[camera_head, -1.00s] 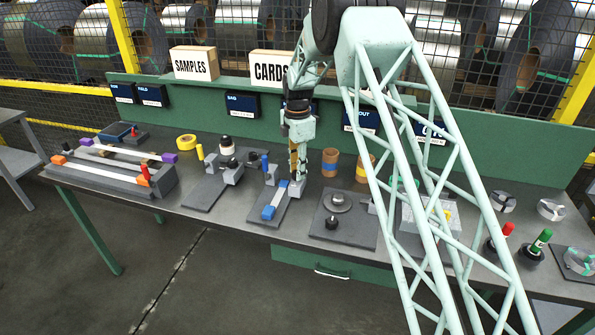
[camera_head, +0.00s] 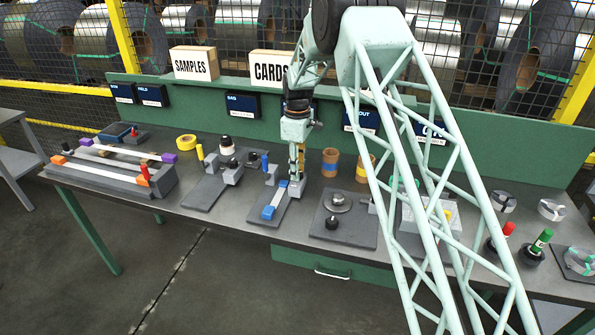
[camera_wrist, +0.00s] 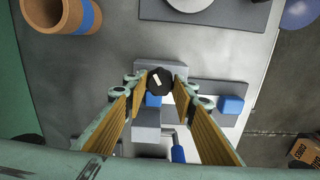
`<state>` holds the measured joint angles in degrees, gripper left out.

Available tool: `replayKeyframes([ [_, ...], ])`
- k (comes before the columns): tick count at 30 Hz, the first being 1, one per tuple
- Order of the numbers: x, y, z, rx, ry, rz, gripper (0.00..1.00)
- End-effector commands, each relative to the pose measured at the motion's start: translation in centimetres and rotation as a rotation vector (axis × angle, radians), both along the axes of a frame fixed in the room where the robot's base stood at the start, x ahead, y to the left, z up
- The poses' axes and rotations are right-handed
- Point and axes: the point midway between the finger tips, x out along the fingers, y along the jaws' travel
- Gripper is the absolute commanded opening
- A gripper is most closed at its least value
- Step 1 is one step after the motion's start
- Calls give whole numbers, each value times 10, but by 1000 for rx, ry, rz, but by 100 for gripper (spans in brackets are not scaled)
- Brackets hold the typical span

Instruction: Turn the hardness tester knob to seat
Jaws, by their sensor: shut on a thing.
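The hardness tester (camera_head: 283,205) is a small grey device on the bench, with a blue-and-white bar at its front and a blue handle (camera_head: 265,162) behind. In the wrist view, its knob (camera_wrist: 158,81) is round and black with a pale pointer mark, tilted from the vertical in the picture. My gripper (camera_wrist: 159,84) is shut on the knob, with one fingertip at each side. In the head view, my gripper (camera_head: 297,183) points down at the tester and hides the knob. Whether the knob is seated cannot be told.
A plate with a round disc (camera_head: 338,199) and black knob stands to the right. Bare bench lies in front of the tester's left side.

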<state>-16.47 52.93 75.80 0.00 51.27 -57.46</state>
Motion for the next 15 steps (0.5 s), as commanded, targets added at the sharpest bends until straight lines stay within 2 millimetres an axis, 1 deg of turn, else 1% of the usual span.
replayKeyframes([
  [15,0,0,0,0,0,-404,14],
])
